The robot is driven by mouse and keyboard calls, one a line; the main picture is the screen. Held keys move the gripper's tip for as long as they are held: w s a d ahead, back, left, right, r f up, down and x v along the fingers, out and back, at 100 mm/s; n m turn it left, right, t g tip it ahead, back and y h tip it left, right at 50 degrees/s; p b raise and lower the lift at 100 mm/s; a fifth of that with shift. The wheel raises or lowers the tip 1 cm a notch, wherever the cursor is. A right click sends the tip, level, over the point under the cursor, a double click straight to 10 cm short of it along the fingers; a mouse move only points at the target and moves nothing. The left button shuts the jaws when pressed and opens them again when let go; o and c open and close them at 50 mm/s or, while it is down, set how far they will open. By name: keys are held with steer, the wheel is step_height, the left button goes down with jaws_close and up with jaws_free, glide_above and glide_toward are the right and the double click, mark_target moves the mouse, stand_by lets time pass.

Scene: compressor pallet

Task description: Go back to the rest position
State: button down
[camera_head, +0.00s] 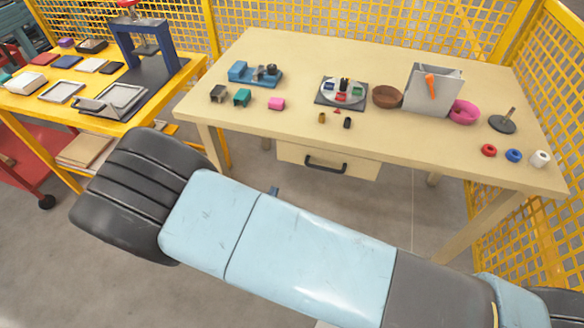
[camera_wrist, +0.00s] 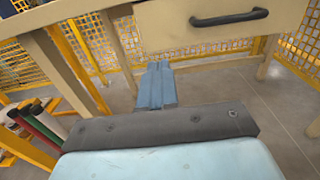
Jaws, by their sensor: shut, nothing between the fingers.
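My gripper (camera_wrist: 158,72) is shut and empty in the wrist view, its blue-grey fingers together. It is in front of the wooden table, below the drawer (camera_wrist: 205,28) with its black handle, and touches nothing that I can see. In the head view only a small tip of my gripper (camera_head: 273,191) shows past my light-blue arm, which crosses the lower part of the picture. The table (camera_head: 300,60) stands behind it, its drawer (camera_head: 328,160) closed.
The table holds a blue fixture (camera_head: 255,74), a round plate (camera_head: 343,90), a brown bowl (camera_head: 387,96), a grey bin (camera_head: 432,92), a pink bowl (camera_head: 465,112) and a peg stand (camera_head: 503,122). A yellow bench (camera_head: 130,112) stands left. Yellow mesh fencing (camera_head: 540,120) encloses the back and right.

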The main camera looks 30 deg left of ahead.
steer(key=w+d+r+m+g+h, duration=0.7)
steer(key=w+d+r+m+h, duration=0.75)
steer(key=w+d+r, duration=0.55)
steer(key=d+r+m+g+y, duration=0.1)
steer(key=d+r+m+g, duration=0.3)
steer(key=d+r+m, duration=0.4)
steer(key=s+d+r+m+g+y, duration=0.25)
steer(key=d+r, duration=0.25)
steer(key=d, duration=0.3)
steer(key=s+d+r+m+g+y, duration=0.2)
steer(key=d+r+m, duration=0.25)
steer(key=d, duration=0.35)
steer(key=s+d+r+m+t+y, duration=0.3)
steer(key=s+d+r+m+y, duration=0.2)
steer(key=s+d+r+m, duration=0.4)
steer(key=shift+s+d+r, duration=0.25)
steer(key=shift+s+r, duration=0.2)
steer(key=shift+s, duration=0.9)
steer(key=shift+t, duration=0.25)
